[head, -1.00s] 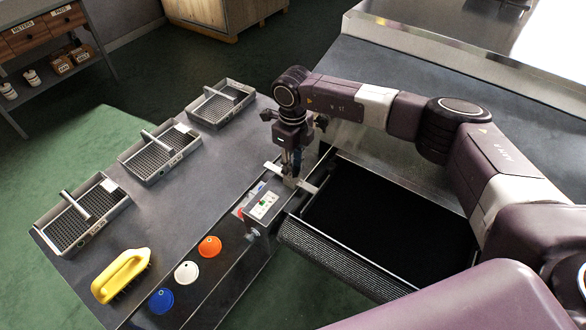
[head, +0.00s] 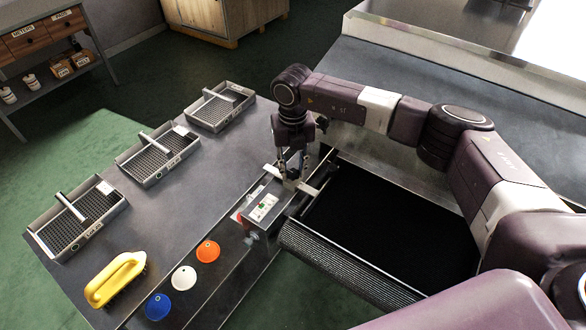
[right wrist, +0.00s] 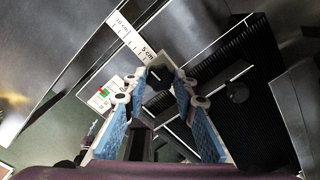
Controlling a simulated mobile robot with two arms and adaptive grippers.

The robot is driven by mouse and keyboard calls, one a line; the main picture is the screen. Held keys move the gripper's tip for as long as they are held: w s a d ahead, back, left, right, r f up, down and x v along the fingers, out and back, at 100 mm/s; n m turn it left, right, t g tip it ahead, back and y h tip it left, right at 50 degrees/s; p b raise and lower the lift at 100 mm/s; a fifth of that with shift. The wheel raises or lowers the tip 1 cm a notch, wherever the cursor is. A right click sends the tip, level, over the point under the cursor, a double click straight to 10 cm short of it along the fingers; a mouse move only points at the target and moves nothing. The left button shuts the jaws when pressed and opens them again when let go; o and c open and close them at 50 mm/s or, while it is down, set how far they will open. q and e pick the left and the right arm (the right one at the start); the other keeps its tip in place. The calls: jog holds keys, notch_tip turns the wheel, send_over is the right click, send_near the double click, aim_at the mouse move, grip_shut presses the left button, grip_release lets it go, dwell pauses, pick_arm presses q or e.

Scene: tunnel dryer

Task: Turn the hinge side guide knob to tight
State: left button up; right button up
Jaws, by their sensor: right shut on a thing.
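The knob sits at a light grey guide block (right wrist: 168,58). Beside it runs a white scale (right wrist: 128,36) marked 5 cm and 10 cm. Which way the knob is set cannot be read. A white label panel with green marks (head: 262,208) lies just in front of the guide. My left gripper is not in view.
The black belt (head: 385,225) lies right of the guide, with a ribbed roller (head: 335,265) at its near end. The grey table (head: 190,200) holds several mesh trays, a yellow brush (head: 116,280) and orange, white and blue discs. A metal housing (head: 450,60) stands behind.

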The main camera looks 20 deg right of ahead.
aim_at(293, 172)
jog(key=shift+w+r+m, duration=0.1)
jog(key=shift+m, duration=0.2)
jog(key=o, duration=1.2)
jog(key=shift+c, duration=0.2)
notch_tip(293, 172, up, 12)
